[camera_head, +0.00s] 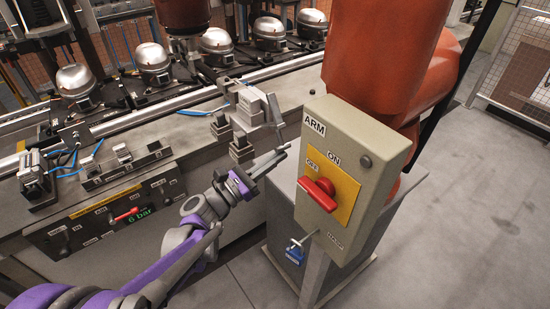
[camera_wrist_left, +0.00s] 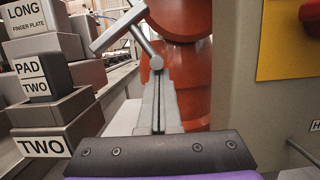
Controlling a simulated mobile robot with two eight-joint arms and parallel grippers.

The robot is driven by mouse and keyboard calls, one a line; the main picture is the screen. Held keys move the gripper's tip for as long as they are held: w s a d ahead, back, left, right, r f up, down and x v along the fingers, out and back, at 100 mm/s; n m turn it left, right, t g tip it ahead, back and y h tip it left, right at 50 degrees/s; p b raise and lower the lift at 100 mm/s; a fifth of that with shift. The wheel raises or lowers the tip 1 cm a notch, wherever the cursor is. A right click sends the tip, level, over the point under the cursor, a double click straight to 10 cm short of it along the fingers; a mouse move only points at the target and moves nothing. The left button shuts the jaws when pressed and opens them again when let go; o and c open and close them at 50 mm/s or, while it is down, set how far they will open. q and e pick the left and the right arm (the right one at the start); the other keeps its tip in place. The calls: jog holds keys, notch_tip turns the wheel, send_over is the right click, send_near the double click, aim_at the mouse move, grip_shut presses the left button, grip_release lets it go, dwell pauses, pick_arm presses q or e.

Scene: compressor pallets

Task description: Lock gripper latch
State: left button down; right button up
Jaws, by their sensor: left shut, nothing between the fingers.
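A grey metal T-shaped handle, which looks like the latch (camera_head: 275,112), stands in front of the labelled grey blocks in the head view. In the left wrist view the handle (camera_wrist_left: 119,29) leans up to the left, with a crossbar and a short stem ending in a round end. My left gripper (camera_head: 284,150) is shut and empty, close to the lower end of the handle. In the left wrist view the gripper's fingertips (camera_wrist_left: 157,72) lie just below that round end. I cannot tell whether they touch it. What the handle is fixed to is hidden. My right gripper is not in view.
A grey ARM switch box (camera_head: 352,150) with a red knob (camera_head: 318,193) stands close right of the gripper. An orange robot arm (camera_head: 385,60) rises behind it. Labelled blocks (camera_wrist_left: 50,125) stand left. The bench (camera_head: 215,170) carries several compressors; floor at right is clear.

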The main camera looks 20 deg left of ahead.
aim_at(279, 147)
pick_arm(q)
jog(key=shift+d+r+n, duration=0.1)
jog(key=shift+r+n, duration=0.15)
jog(key=shift+n, duration=0.15)
jog(key=r+n+p, duration=0.1)
jog(key=n, duration=0.1)
jog(key=r+n+y+p, duration=0.1)
jog(key=r+n, duration=0.1)
jog(key=d+r+n+t+y+p, duration=0.1)
jog(key=n+p, duration=0.1)
jog(key=shift+s+r+n, duration=0.2)
jog(key=shift+s+n, duration=0.2)
jog(key=r+n+p, duration=0.1)
jog(key=r+n+y+p, duration=0.1)
jog(key=n, duration=0.1)
jog(key=shift+w+a, duration=0.1)
jog(key=shift+a, duration=0.05)
jog(key=shift+w+a+r+n+y+p, duration=0.1)
jog(key=shift+r+n+y+p, duration=0.15)
jog(key=shift+n, duration=0.35)
jog(key=shift+w+a+r+n+y+p, duration=0.15)
jog(key=shift+r+n+p, duration=0.15)
jog(key=shift+n, duration=0.3)
jog(key=shift+a+r, duration=0.1)
jog(key=shift+r, duration=0.25)
